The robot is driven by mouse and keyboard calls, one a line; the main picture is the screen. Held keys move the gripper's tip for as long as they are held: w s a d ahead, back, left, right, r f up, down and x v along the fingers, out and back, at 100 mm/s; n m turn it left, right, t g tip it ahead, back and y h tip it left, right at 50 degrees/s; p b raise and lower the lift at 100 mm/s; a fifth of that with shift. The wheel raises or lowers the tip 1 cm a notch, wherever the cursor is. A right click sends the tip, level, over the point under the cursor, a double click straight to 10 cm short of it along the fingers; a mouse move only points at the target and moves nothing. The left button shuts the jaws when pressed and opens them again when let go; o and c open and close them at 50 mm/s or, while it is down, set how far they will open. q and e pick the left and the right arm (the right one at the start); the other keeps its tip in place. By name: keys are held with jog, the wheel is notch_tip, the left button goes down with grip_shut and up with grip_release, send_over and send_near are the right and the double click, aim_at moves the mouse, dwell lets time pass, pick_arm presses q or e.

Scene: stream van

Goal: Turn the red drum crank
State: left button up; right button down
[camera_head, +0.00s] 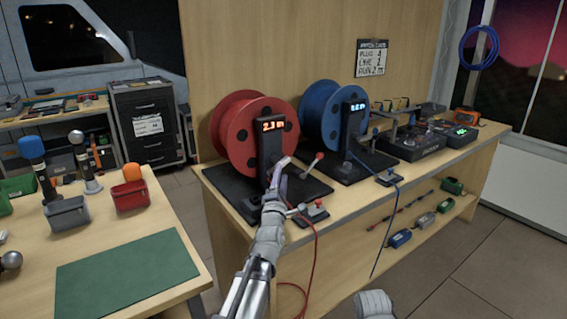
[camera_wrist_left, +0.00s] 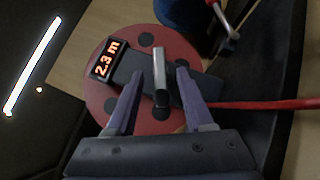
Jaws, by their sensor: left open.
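The red drum (camera_head: 228,122) stands on a black base on the bench, behind a dark post with a lit display (camera_head: 270,125) reading 2.3 m. The red drum also fills the middle of the left wrist view (camera_wrist_left: 135,132). There, a short grey bar with a dark round end, which looks like the crank (camera_wrist_left: 160,75), stands before the post. My left gripper (camera_head: 281,170) is at the post's front. Its fingers (camera_wrist_left: 160,82) are open, one on each side of the bar, with visible gaps. The crank is hard to make out in the head view.
A red-knobbed lever (camera_head: 311,165) stands just right of my left gripper. A small clamp with a red knob (camera_head: 308,211) is at the bench's front edge, and a red cable (camera_head: 316,250) hangs there. The blue drum (camera_head: 319,108) stands to the right.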

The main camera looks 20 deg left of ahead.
aim_at(283, 163)
pick_arm(q)
jog(key=p+x, duration=0.1)
jog(key=x, duration=0.5)
jog(key=shift+p, duration=0.3)
grip_shut()
